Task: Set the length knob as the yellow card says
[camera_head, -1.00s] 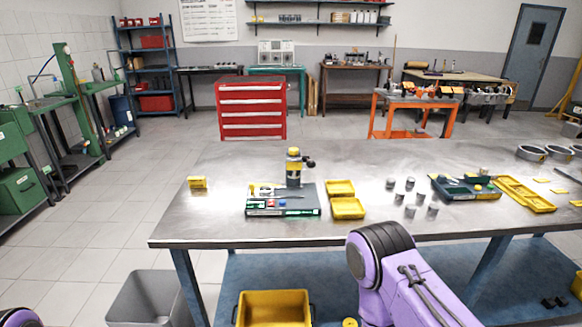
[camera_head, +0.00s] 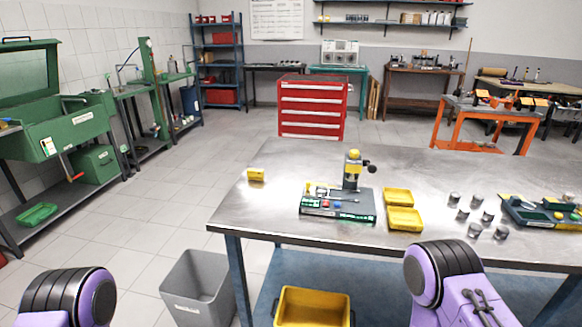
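A small yellow card (camera_head: 256,174) stands near the left end of the steel workbench (camera_head: 270,215); any writing on it is too small to read. A grey-green fixture (camera_head: 338,207) sits on the bench to its right, with a lit green strip on its front and small red and blue parts on top. A yellow-topped post (camera_head: 353,170) with a dark side knob (camera_head: 370,168) stands at the back of the fixture. I cannot tell which part is the length knob. Purple links of both my arms show at the bottom edge; neither gripper is in view.
Yellow trays (camera_head: 405,219) sit right of the fixture, then several metal cylinders (camera_head: 475,229) and a second dark tray (camera_head: 540,214). A grey bin (camera_head: 197,288) stands on the floor before the bench. Left floor is open, up to a green cabinet machine (camera_head: 60,128).

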